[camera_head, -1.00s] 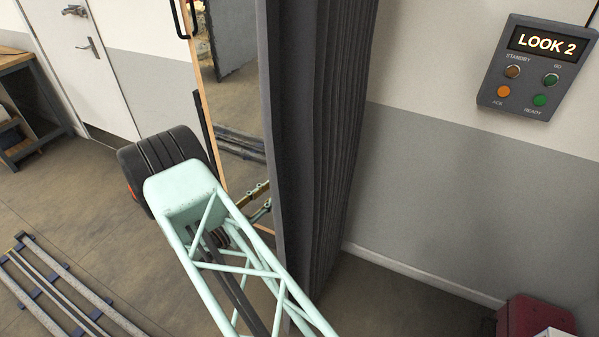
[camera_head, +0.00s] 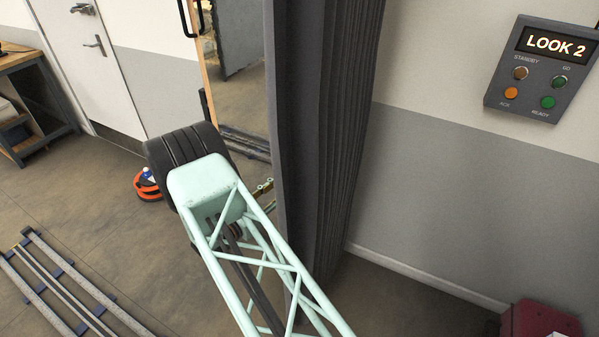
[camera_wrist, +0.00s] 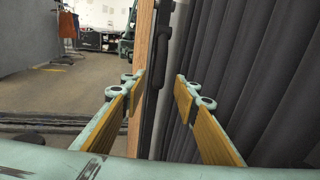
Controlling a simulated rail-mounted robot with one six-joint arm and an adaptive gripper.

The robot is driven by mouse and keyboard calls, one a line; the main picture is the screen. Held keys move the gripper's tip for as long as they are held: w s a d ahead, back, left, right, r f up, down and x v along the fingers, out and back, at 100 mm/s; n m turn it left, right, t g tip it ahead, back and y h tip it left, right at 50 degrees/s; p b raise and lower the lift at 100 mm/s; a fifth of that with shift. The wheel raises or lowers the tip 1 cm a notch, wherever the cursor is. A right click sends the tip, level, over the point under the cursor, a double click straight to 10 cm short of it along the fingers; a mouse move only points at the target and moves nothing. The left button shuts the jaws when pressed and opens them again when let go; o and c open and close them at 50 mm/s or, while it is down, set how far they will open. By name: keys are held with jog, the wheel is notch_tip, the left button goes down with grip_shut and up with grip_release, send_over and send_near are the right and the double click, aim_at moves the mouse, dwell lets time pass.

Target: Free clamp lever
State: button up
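No part is clearly recognisable as the clamp lever. In the wrist view my gripper (camera_wrist: 160,84) is open and empty, its two yellow-padded fingers spread apart. Between and beyond the fingertips stands a long dark upright bar (camera_wrist: 153,60), beside the wooden frame edge (camera_wrist: 137,50) of a tall mirror; whether it is the lever or a handle I cannot tell. In the head view, part of my gripper (camera_head: 262,188) shows near the mirror's lower edge, largely hidden by my arm. The mirror (camera_head: 240,80) stands left of the dark curtain.
A dark pleated curtain (camera_head: 325,130) hangs close on the right of my gripper. A panel reading LOOK 2 (camera_head: 545,70) is on the wall. Floor rails (camera_head: 75,285), a workbench (camera_head: 25,70), an orange item (camera_head: 147,187) and a red box (camera_head: 540,320) are around.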

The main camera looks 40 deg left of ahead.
aim_at(298, 172)
jog(key=shift+w+b, duration=0.3)
jog(key=shift+w, duration=4.85)
jog(key=shift+c, duration=0.9)
grip_shut()
